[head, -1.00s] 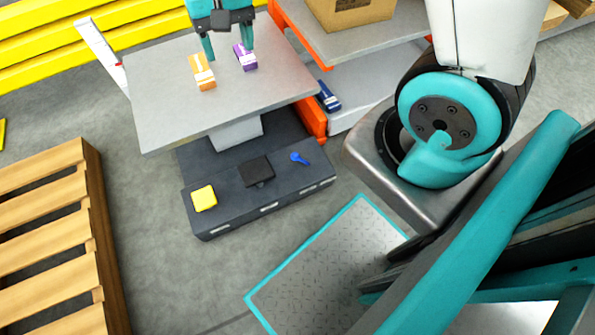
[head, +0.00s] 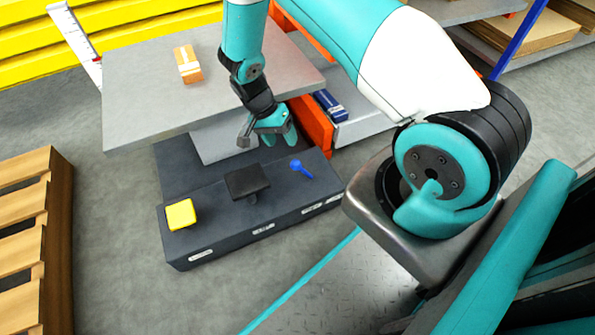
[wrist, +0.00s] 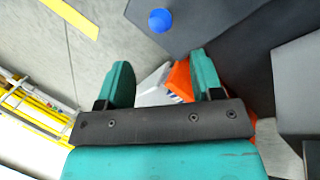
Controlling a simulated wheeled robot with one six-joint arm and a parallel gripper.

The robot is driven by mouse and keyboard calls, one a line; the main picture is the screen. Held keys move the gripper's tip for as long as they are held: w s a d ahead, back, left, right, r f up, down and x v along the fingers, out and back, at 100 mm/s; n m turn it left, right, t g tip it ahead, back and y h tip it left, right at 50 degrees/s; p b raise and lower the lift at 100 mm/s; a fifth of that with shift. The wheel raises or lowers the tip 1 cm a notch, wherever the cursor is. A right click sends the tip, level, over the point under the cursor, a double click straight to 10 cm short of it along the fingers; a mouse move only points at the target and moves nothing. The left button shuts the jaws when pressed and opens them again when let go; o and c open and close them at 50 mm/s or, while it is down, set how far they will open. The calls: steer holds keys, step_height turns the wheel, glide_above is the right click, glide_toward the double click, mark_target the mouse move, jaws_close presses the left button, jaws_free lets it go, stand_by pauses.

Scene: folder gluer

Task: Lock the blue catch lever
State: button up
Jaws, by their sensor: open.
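The blue catch lever (head: 300,168) stands on the right part of the dark machine base, to the right of a black pedal-like part. Its round blue end also shows at the top of the wrist view (wrist: 160,20). My gripper (head: 280,139) is open and empty, with its teal fingers pointing down. In the head view it appears just above and left of the lever, apart from it. In the wrist view the lever end lies beyond my two fingers (wrist: 157,82), not between them.
A yellow block (head: 181,214) and a black pedal-like part (head: 247,181) sit on the dark base (head: 215,236). The grey table (head: 140,85) carries an orange box (head: 187,64). An orange upright (head: 312,125) and a blue package (head: 330,105) are close by.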

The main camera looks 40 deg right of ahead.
mark_target(294, 161)
steer(key=b+x, duration=0.4)
steer(key=x, duration=0.8)
steer(key=shift+s+f+b, duration=0.1)
steer(key=shift+f+b, duration=0.15)
steer(key=shift+b, duration=0.15)
jaws_close()
steer(key=shift+d+r, duration=0.1)
